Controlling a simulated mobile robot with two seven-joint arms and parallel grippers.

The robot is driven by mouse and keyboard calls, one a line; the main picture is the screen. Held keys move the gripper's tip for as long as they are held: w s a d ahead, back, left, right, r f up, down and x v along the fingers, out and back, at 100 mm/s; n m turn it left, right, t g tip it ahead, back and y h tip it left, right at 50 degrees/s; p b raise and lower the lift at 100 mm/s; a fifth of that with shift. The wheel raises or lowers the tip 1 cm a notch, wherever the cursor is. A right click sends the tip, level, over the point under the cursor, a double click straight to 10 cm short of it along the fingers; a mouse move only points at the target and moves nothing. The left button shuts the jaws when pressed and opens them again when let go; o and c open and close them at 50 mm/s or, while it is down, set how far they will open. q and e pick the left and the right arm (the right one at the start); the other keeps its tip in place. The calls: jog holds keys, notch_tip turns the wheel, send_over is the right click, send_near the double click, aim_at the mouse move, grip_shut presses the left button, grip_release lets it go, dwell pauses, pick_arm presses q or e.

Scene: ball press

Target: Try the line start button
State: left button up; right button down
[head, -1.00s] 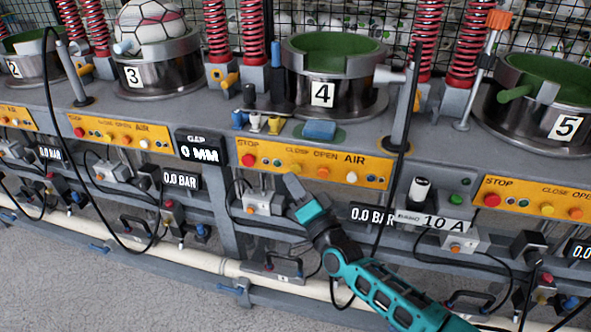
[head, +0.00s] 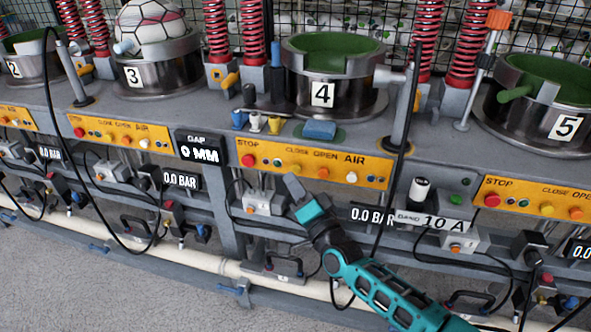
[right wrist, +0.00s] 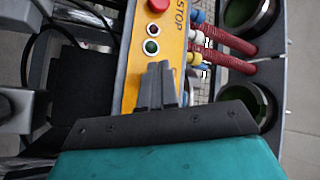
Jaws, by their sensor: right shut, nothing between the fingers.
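My right gripper (head: 293,186) is shut and empty. In the head view it appears just below the yellow panel (head: 345,178) of station 4, near its lower edge. The panel carries a red STOP button (head: 248,160) and a row of small coloured buttons. The right wrist view shows my shut fingers (right wrist: 158,84) over the yellow panel (right wrist: 136,72), with the red button (right wrist: 158,5) and a green button (right wrist: 153,30) beyond them. A separate green button (head: 457,199) sits right of the panel, above the 10 A sign. I cannot read a line start label. My left gripper is not in view.
Steel moulds stand on the grey bench, with mould 4 (head: 322,95) behind the panel. A blue block (head: 319,129) lies in front of it. A black cable (head: 401,130) hangs right of the panel. Control boxes, hoses and a pale pipe (head: 205,262) run below.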

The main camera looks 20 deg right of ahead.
dwell(0.4)
jog(key=shift+w+d, duration=0.25)
jog(key=shift+w, duration=0.15)
jog(key=shift+w+d+b, duration=0.25)
jog(key=shift+w+b, duration=0.15)
jog(key=shift+b, duration=0.2)
dwell(0.4)
dwell(0.4)
jog(key=shift+s+a+p, duration=0.5)
jog(key=shift+s+p, duration=0.1)
jog(key=shift+s, duration=0.15)
